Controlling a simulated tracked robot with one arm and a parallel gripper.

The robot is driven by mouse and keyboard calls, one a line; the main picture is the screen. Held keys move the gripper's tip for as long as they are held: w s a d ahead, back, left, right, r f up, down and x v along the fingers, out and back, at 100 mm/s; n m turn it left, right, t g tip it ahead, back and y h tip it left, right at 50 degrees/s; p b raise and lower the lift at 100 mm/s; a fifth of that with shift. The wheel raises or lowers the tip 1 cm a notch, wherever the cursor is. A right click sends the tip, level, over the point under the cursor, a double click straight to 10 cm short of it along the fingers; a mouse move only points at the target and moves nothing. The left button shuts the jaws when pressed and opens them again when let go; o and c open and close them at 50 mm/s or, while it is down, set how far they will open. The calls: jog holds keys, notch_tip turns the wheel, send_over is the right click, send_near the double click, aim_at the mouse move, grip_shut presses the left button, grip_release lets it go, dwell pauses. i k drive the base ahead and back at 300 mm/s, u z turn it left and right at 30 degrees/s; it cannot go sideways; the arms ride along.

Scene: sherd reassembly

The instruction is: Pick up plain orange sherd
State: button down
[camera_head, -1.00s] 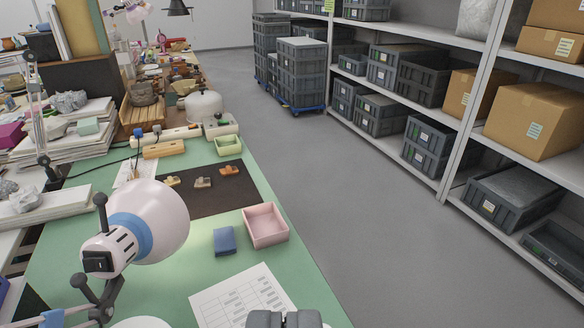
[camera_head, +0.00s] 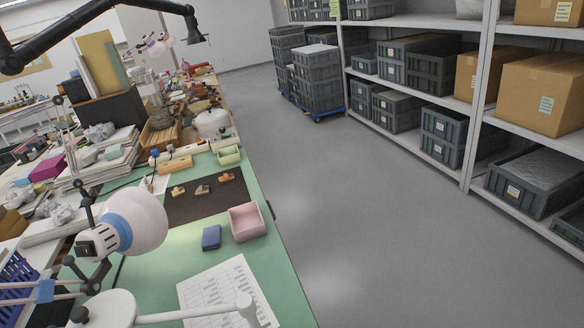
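Three small sherds lie on a dark mat (camera_head: 190,211) on the green bench. The rightmost sherd (camera_head: 227,177) looks the most orange. The middle sherd (camera_head: 202,190) is brownish, and the left sherd (camera_head: 178,191) is yellowish tan. They are too small here to tell whether any is plain or patterned. My gripper is not in view now, so its distance from the sherds and its state do not show.
A pink open box (camera_head: 247,222) and a blue block (camera_head: 211,238) sit nearer than the mat. A white-headed lamp (camera_head: 146,218) stands at left, with a white rod (camera_head: 190,314) low in front. A printed sheet (camera_head: 225,285) lies near. The grey floor at right is clear up to the shelves.

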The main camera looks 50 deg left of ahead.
aim_at(226, 178)
jog(key=z, duration=0.9)
jog(key=i, duration=1.1)
jog(key=u, duration=3)
